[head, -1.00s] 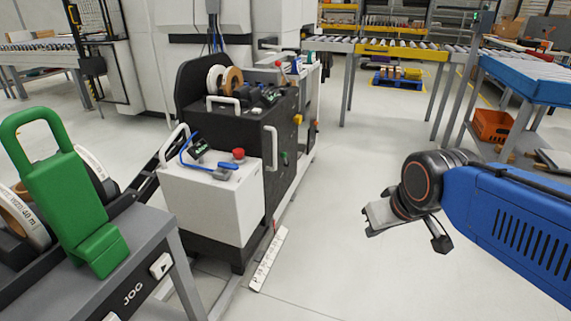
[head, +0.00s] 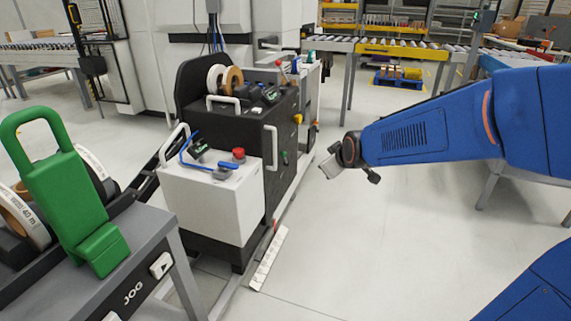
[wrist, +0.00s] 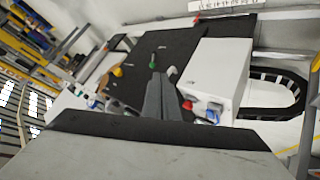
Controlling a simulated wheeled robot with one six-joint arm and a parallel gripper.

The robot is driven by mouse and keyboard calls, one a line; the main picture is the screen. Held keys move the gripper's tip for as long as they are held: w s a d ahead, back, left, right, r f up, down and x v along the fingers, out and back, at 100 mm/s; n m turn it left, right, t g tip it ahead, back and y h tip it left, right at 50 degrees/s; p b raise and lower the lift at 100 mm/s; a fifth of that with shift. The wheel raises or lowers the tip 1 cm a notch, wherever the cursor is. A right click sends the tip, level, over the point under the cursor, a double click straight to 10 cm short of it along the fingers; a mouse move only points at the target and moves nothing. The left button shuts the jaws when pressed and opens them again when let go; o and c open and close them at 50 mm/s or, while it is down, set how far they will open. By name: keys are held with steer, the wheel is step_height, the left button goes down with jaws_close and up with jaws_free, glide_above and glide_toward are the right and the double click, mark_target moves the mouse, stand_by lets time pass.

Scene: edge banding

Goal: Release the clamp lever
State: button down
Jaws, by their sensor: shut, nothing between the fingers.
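No part is marked as the clamp lever, so I cannot tell for sure which one it is. A blue handle (head: 222,164) lies on top of the white box (head: 210,205) on the front of the black machine, beside a red knob (head: 239,154). The blue handle (wrist: 213,117) and red knob (wrist: 187,105) also show in the wrist view. My gripper (head: 329,167) is over the open floor, right of the machine and apart from it. In the wrist view its fingers (wrist: 157,74) are shut and empty, seen against the machine's black side.
The black machine (head: 284,120) carries a white grab handle (head: 270,148) and tape rolls on top. A grey JOG table (head: 150,240) with a green handled part (head: 70,190) stands at left front. Roller conveyors (head: 400,48) run behind. The floor between is free.

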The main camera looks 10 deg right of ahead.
steer(key=w+a+f+n+t, duration=0.15)
steer(key=w+f, duration=0.25)
steer(key=w, duration=0.4)
steer(key=w+a+f+n+t, duration=0.1)
steer(key=w+f+n+t, duration=0.2)
steer(key=w, duration=0.6)
steer(key=w+a+f+n+t, duration=0.15)
steer(key=w+f, duration=0.25)
steer(key=w, duration=0.4)
steer(key=w+a+f+n+t+h, duration=0.1)
steer(key=f+n+t, duration=0.4)
steer(key=f, duration=1.3)
steer(key=shift+w+a+n+t, duration=0.3)
steer(key=shift+w+a+n, duration=0.35)
steer(key=shift+w+n, duration=0.55)
steer(key=shift+w, duration=0.1)
glide_toward(285, 159)
steer(key=w+r, duration=0.3)
steer(key=r, duration=0.2)
steer(key=shift+w+a, duration=0.25)
steer(key=shift+r, duration=0.1)
